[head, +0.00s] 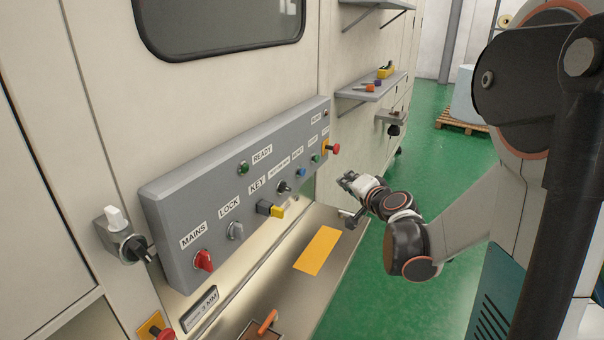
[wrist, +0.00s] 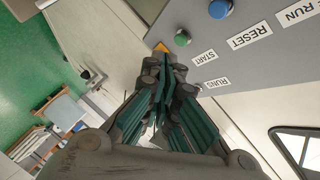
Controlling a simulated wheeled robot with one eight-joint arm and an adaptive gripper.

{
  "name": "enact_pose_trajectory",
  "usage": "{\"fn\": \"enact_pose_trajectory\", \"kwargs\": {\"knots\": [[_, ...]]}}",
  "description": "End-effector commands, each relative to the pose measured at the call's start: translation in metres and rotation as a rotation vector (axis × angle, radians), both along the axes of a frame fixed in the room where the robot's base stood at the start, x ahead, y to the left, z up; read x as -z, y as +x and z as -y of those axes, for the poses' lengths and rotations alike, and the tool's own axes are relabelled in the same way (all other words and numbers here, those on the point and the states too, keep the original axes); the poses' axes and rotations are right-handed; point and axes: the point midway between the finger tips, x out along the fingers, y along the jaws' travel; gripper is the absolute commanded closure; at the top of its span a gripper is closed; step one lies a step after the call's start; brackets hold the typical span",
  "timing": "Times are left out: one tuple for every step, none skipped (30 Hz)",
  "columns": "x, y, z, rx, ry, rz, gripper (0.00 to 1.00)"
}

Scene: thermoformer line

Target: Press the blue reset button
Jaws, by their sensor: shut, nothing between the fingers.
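The blue reset button (head: 301,172) sits on the sloped grey control panel (head: 165,215), toward its right end. In the wrist view the blue button (wrist: 220,9) is at the top edge, partly cut off, with the RESET label (wrist: 249,36) below it. My gripper (head: 347,183) is in front of the panel's right part, apart from it and to the right of the blue button. In the wrist view my gripper (wrist: 165,70) is shut and empty, its tips below and left of the blue button in the picture.
A green START button (wrist: 182,38) lies between my fingertips and the blue button in the wrist view. A red mushroom button (head: 332,148), black selector (head: 284,188) and yellow key switch (head: 270,210) are nearby. A ledge with an orange plate (head: 318,250) runs below the panel.

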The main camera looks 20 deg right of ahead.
Motion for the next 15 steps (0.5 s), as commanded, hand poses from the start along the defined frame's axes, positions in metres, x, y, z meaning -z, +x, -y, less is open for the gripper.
{"fn": "enact_pose_trajectory", "kwargs": {"knots": [[0.0,0.001,-0.001,-0.001,0.0,-0.001,1.0],[0.0,0.002,-0.002,-0.001,0.0,-0.001,1.0],[0.0,0.004,-0.004,-0.002,0.001,-0.001,1.0],[0.0,0.006,-0.005,-0.003,0.001,-0.001,1.0],[0.0,0.009,-0.007,-0.003,0.0,-0.001,1.0],[0.0,0.012,-0.01,-0.003,-0.001,-0.001,1.0],[0.0,0.015,-0.012,-0.003,0.0,-0.001,1.0],[0.0,0.018,-0.014,-0.003,0.0,-0.001,1.0],[0.0,0.022,-0.018,-0.005,-0.002,-0.001,1.0],[0.0,0.025,-0.021,-0.004,-0.001,0.0,1.0],[0.0,0.029,-0.023,-0.004,-0.001,0.0,1.0],[0.0,0.033,-0.026,-0.004,-0.001,-0.001,1.0],[0.0,0.036,-0.029,-0.004,-0.001,-0.001,1.0],[0.0,0.039,-0.031,-0.004,-0.001,-0.001,1.0],[0.0,0.043,-0.034,-0.003,-0.001,-0.001,1.0]]}}
